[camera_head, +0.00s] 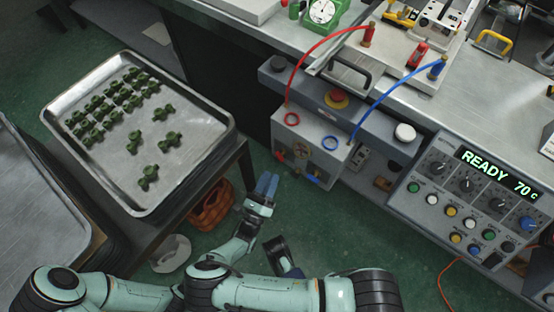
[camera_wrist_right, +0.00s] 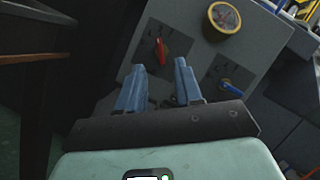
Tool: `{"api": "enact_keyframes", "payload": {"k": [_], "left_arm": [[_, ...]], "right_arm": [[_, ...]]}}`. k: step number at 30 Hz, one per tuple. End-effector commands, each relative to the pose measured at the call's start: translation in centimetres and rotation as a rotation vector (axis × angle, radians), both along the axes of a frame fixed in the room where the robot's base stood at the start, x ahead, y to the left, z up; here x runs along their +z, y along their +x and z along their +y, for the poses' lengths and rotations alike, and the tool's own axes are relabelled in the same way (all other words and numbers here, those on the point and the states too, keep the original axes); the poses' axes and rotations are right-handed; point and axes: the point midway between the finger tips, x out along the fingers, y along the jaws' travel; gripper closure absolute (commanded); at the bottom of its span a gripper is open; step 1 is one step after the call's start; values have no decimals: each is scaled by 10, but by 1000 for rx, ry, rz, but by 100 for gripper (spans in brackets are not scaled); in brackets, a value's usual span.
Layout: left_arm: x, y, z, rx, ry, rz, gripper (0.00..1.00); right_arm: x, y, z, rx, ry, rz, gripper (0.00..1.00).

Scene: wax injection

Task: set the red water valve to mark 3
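The red water valve (camera_head: 280,155) is on the front of the grey box (camera_head: 311,151), left of the gauge. In the right wrist view the red valve (camera_wrist_right: 160,50) has its handle roughly upright on a dark plate; the marks are too small to read. My right gripper (camera_head: 267,182) is below and slightly left of the valve in the head view. In the right wrist view my right gripper (camera_wrist_right: 160,66) has its blue fingers apart with nothing between them, and the valve shows beyond the gap between the tips.
A round gauge (camera_wrist_right: 224,17) and a blue valve (camera_wrist_right: 232,87) sit right of the red valve. Red (camera_head: 294,75) and blue (camera_head: 386,92) hoses run to the box. A metal tray (camera_head: 214,118) of green parts and an orange basket (camera_head: 209,205) are to the left.

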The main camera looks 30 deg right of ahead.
Motion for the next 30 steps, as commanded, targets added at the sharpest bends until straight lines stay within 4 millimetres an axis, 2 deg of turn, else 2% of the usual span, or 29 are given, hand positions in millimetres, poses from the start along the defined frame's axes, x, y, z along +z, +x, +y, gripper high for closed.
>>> {"api": "enact_keyframes", "payload": {"k": [3,9,15,23,24,27,30], "left_arm": [[-2,2,1,3,3,-5,57],[-4,5,3,5,6,-13,57],[-5,7,4,8,9,-17,57],[-5,7,4,8,9,-17,57],[-5,7,4,8,9,-17,57],[-5,7,4,8,9,-17,57],[-5,7,3,8,8,-18,57]], "right_arm": [[7,14,-21,-4,-1,2,65],[17,32,-45,-2,2,1,65],[21,39,-55,-1,2,2,65],[22,40,-56,-1,3,1,65],[22,40,-56,-1,3,1,71],[22,40,-56,-1,3,1,100],[21,40,-56,-1,3,1,100]]}}
